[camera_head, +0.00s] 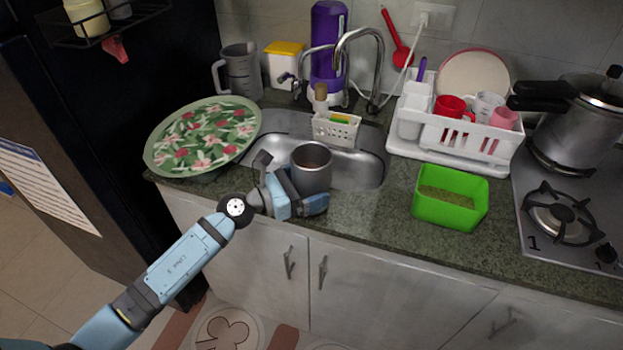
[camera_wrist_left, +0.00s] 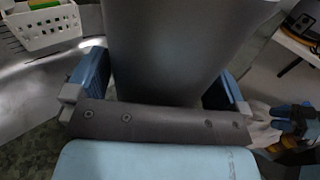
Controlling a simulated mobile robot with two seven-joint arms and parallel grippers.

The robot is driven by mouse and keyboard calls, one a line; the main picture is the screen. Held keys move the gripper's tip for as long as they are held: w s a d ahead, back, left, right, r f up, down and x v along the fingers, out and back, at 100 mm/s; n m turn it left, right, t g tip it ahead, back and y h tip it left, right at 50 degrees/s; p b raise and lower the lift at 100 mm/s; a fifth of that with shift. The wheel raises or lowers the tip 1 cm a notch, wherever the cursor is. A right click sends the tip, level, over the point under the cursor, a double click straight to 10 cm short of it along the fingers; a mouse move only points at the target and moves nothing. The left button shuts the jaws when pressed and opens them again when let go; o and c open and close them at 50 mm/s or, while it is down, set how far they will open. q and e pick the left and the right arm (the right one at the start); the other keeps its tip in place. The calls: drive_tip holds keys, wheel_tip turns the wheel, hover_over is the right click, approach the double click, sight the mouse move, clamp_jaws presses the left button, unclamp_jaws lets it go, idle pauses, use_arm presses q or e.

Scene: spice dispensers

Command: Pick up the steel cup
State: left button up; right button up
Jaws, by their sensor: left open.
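The steel cup (camera_head: 312,168) is a grey, upright, open-topped cup at the front edge of the sink. My left gripper (camera_head: 301,203) is low at the cup's near side, with its fingers open around the cup's body. In the left wrist view the cup (camera_wrist_left: 165,45) fills the top middle as a dark grey wall. The left gripper's blue fingers (camera_wrist_left: 158,88) stand on either side of it. A gap shows beside each finger, so the gripper is not closed on the cup. The cup's base is hidden behind the gripper in the head view.
A white sponge basket (camera_head: 336,130) and the tap (camera_head: 375,65) stand behind the cup. A floral plate (camera_head: 200,135) lies to the left. A dish rack (camera_head: 455,130) and a green box (camera_head: 450,198) are to the right. The counter between cup and green box is clear.

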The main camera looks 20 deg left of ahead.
use_arm(q)
drive_tip(key=shift+c, duration=0.7)
drive_tip(key=c, duration=0.9)
use_arm(e)
drive_tip(key=shift+w+r, duration=0.1)
drive_tip(key=shift+w, duration=0.05)
use_arm(q)
drive_tip(key=shift+r, duration=0.15)
